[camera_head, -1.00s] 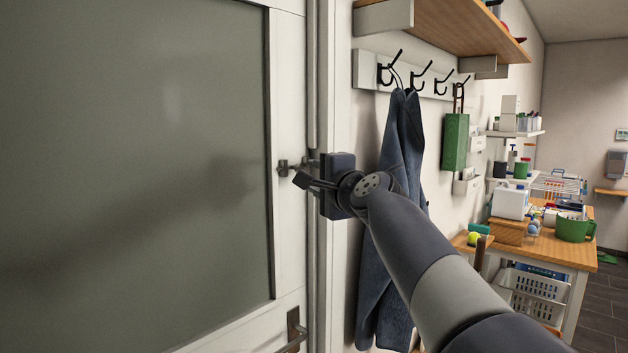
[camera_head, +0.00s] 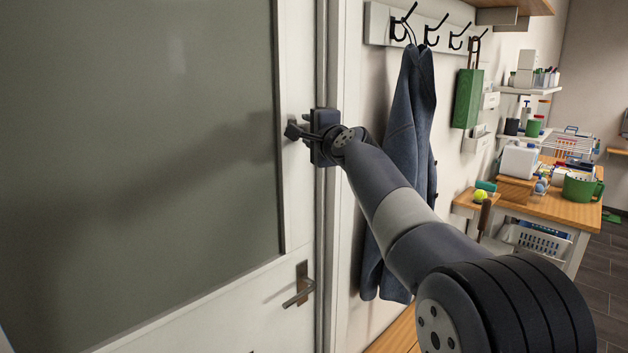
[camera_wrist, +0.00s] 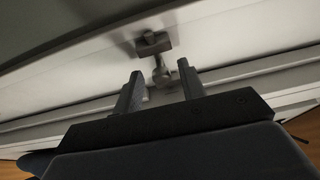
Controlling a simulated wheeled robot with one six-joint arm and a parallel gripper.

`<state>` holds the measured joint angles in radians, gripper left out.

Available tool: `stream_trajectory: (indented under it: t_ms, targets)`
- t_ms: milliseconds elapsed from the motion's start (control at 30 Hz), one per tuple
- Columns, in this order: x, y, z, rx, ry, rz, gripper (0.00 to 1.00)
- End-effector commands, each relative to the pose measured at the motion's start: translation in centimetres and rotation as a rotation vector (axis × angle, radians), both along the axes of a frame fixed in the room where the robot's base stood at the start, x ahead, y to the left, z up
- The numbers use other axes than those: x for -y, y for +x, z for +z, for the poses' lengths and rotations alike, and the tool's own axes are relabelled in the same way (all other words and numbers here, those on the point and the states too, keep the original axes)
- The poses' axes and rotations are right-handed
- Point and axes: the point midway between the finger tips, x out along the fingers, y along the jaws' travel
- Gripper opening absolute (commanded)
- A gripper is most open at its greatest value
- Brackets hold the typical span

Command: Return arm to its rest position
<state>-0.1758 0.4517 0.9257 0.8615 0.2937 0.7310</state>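My gripper (camera_head: 303,131) is up at the edge of the white door with the grey glass pane (camera_head: 140,130). In the wrist view my gripper (camera_wrist: 160,88) is open, with a clear gap between its two fingers and nothing held. A small metal door latch (camera_wrist: 155,45) with a rounded knob shows just beyond the fingertips; I cannot tell whether they touch it. In the head view my gripper hides most of the latch. My arm reaches from the lower right up to the door.
The door's lever handle (camera_head: 300,286) is below my gripper. A blue garment (camera_head: 400,180) hangs from wall hooks close behind my arm, beside a green hanging item (camera_head: 467,98). A cluttered wooden table (camera_head: 545,208) stands at the right.

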Motion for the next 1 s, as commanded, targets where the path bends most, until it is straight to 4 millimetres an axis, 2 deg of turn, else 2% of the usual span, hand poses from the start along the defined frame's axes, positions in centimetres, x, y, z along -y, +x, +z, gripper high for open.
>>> stream_trajectory:
  t_ms: [167,400,767,933,1000]
  targets:
    - [-0.7,1.9,0.2,0.0,0.0,-0.001,0.39]
    - [0.4,2.9,0.0,0.001,-0.001,-0.002,0.39]
    - [0.3,2.8,0.0,0.001,0.0,-0.001,0.39]
    - [-0.7,1.8,0.1,0.001,0.0,0.002,0.39]
    - [-0.4,1.1,-0.1,0.003,0.001,-0.001,0.39]
